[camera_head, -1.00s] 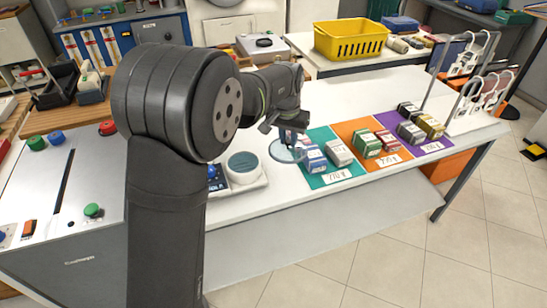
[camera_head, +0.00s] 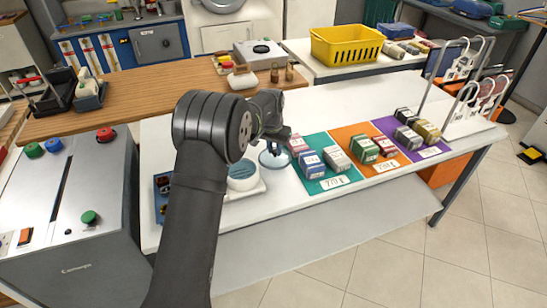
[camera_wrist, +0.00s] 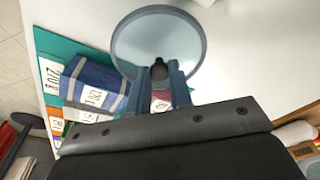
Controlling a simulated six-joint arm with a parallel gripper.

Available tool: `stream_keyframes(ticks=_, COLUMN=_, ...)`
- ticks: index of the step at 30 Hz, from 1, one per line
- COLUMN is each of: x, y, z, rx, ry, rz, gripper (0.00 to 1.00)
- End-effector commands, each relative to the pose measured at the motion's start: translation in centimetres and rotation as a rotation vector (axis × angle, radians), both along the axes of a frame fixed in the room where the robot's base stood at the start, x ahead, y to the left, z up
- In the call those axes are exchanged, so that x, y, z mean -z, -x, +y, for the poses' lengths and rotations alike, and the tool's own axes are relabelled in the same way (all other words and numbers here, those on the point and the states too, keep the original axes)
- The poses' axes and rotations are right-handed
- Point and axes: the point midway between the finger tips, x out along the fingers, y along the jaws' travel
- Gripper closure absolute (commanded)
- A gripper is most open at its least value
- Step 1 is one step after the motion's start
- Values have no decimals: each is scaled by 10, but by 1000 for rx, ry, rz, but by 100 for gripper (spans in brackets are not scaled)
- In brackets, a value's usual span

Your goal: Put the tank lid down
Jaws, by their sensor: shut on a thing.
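The tank lid (camera_wrist: 139,38) is a round, clear, blue-rimmed disc with a dark knob. My gripper (camera_wrist: 160,72) is shut on this knob. In the head view, the lid (camera_head: 272,160) is low over the white counter, between the small tank and the teal mat; my gripper (camera_head: 272,146) is above it. I cannot tell whether the lid touches the counter. The round tank (camera_head: 241,178) with blue content stands on a white base to the left, uncovered and partly behind my arm.
Right of the lid lie teal (camera_head: 334,184), orange (camera_head: 383,170) and purple (camera_head: 430,152) mats with wrapped bundles. The blue-and-white bundle (camera_head: 311,164) is closest. A white rack (camera_head: 465,100) stands at the right end. Bare white counter (camera_head: 330,108) lies behind the mats.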

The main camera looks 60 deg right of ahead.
Motion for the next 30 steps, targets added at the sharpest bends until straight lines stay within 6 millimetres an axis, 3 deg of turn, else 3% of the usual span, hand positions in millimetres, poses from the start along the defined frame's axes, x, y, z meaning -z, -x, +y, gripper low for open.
stream_keyframes(ticks=5, x=8, y=-5, z=-2, rx=1, ry=0, rz=0, gripper=100)
stream_keyframes(ticks=12, x=41, y=-5, z=-1, rx=1, ry=-2, rz=0, gripper=100)
stream_keyframes(ticks=24, x=47, y=-5, z=-1, rx=1, ry=-1, rz=0, gripper=100)
stream_keyframes(ticks=25, x=46, y=-5, z=-1, rx=1, ry=0, rz=0, gripper=75)
stream_keyframes(ticks=27, x=46, y=-5, z=-1, rx=1, ry=0, rz=0, gripper=61)
stream_keyframes(ticks=30, x=46, y=-5, z=-1, rx=1, ry=0, rz=0, gripper=59)
